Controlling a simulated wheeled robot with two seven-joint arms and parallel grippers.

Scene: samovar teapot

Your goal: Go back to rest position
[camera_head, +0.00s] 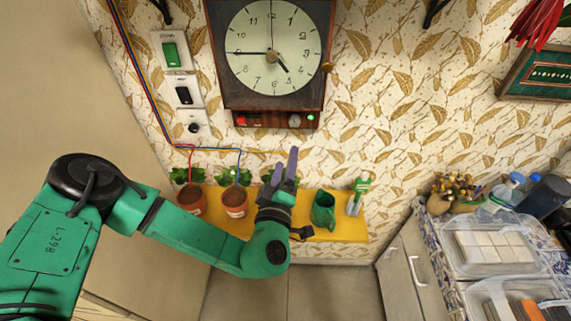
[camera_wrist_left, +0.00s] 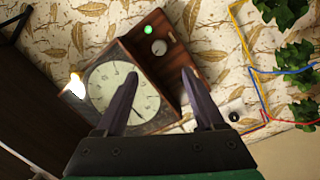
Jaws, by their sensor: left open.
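My left gripper (camera_head: 285,166) is raised in front of the yellow shelf in the head view, its purple fingers pointing up toward the wall below the clock. In the left wrist view the two fingers (camera_wrist_left: 157,100) stand apart with nothing between them. The wall clock (camera_head: 275,45) hangs above the gripper; it also shows behind the fingers in the left wrist view (camera_wrist_left: 100,82). My left arm comes in from the left and hides part of the shelf. My right gripper is not in view.
The yellow shelf (camera_head: 345,226) holds potted plants (camera_head: 235,200), a green pitcher (camera_head: 324,210) and a green-handled tool (camera_head: 356,195). Wall switches (camera_head: 172,52) are at upper left. A tiled counter (camera_head: 448,262) with clear containers (camera_head: 490,245) stands at right. Floor shows below the shelf.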

